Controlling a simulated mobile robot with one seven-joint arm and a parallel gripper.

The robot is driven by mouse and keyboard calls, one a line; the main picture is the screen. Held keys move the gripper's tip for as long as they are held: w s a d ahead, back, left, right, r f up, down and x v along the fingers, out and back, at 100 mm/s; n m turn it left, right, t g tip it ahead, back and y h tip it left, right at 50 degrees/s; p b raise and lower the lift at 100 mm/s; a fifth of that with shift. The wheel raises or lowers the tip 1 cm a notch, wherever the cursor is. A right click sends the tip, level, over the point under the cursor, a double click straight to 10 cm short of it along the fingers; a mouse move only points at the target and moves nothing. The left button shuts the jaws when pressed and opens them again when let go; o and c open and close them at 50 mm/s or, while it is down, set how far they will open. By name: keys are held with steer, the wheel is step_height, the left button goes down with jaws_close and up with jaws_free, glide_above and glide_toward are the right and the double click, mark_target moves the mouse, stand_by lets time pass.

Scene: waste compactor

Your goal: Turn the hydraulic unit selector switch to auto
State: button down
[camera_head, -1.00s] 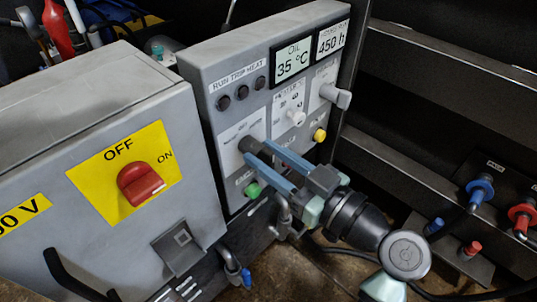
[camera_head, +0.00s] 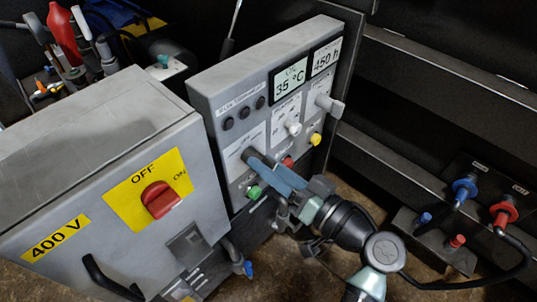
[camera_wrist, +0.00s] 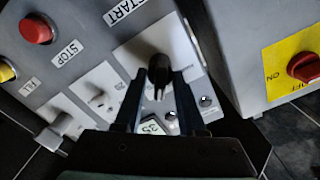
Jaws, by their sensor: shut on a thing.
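The hydraulic unit panel (camera_head: 213,92) is a grey box front with several selector switches. Its left selector has a black knob (camera_wrist: 157,66) on a white plate (camera_wrist: 133,50). In the head view, my gripper (camera_head: 264,166) is at this knob, with blue fingers hiding most of it. In the wrist view, my gripper (camera_wrist: 159,78) has one dark finger on each side of the knob and is shut on it. The knob's position markings are too small or hidden to read. A white middle knob (camera_head: 293,127) and a grey right knob (camera_head: 329,104) are apart from the gripper.
Green (camera_head: 254,192), red (camera_head: 288,162) and yellow (camera_head: 315,139) buttons sit below the selectors, close to my gripper. A grey 400 V cabinet (camera_head: 60,160) with a red OFF/ON switch (camera_head: 160,199) stands at left. Blue and red hose couplings (camera_head: 465,188) are at right.

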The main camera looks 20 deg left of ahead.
steer(key=shift+m+p, duration=0.7)
steer(key=shift+m, duration=0.1)
steer(key=c, duration=0.9)
jaws_free()
steer(key=shift+o, duration=0.2)
steer(key=shift+d, duration=0.1)
steer(key=p+v, duration=0.2)
steer(key=v, duration=1.1)
steer(key=shift+p, duration=0.3)
